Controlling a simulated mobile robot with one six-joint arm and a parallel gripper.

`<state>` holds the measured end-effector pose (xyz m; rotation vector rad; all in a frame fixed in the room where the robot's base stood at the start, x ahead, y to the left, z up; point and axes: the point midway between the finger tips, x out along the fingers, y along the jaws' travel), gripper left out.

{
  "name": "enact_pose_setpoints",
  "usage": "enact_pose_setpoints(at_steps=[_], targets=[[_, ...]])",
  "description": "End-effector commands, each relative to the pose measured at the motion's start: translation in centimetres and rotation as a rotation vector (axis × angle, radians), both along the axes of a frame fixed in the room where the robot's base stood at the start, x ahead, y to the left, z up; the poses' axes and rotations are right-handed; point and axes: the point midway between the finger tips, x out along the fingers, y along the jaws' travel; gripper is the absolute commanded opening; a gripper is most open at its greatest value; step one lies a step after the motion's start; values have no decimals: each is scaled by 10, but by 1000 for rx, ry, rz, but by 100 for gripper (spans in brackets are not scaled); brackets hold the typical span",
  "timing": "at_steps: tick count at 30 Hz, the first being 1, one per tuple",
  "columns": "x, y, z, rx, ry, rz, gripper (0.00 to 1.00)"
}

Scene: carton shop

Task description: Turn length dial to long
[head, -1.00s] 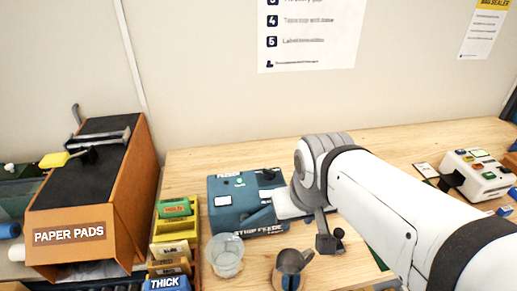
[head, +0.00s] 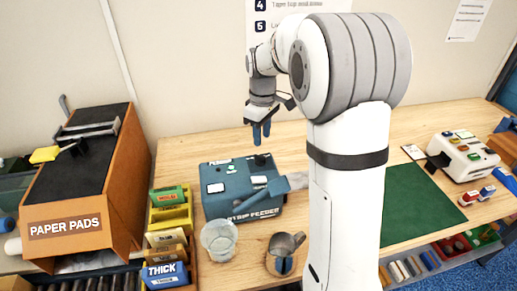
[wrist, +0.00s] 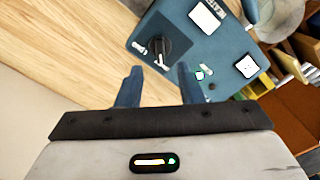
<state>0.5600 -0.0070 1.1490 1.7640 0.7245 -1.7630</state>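The blue strip feeder (head: 223,178) stands on the wooden bench with white square buttons and a black dial (head: 260,160) at its back right corner. In the wrist view, the feeder (wrist: 182,35) shows the dial (wrist: 158,46) with a pale pointer mark and small labels around it, too small to read. My gripper (head: 261,132) points down above the dial, apart from it. In the wrist view, my gripper (wrist: 158,78) has its two blue fingers spread, nothing between them, with the dial just beyond the gap.
A clear cup (head: 219,240) and a grey metal scoop or jug (head: 285,246) stand in front of the feeder. Yellow bins (head: 170,217) and the paper pads rack (head: 75,190) are at left. A green mat (head: 425,215) lies clear at right.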

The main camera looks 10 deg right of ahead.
Motion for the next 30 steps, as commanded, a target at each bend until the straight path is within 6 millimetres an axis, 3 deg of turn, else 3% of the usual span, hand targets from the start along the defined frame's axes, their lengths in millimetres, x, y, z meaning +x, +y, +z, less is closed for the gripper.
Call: enact_pose_setpoints(at_steps=[15, 26, 30], targets=[[1, 1, -69, 0, 3, 4, 34], [1, 1, -77, 0, 1, 4, 34], [1, 1, -76, 0, 1, 4, 23]])
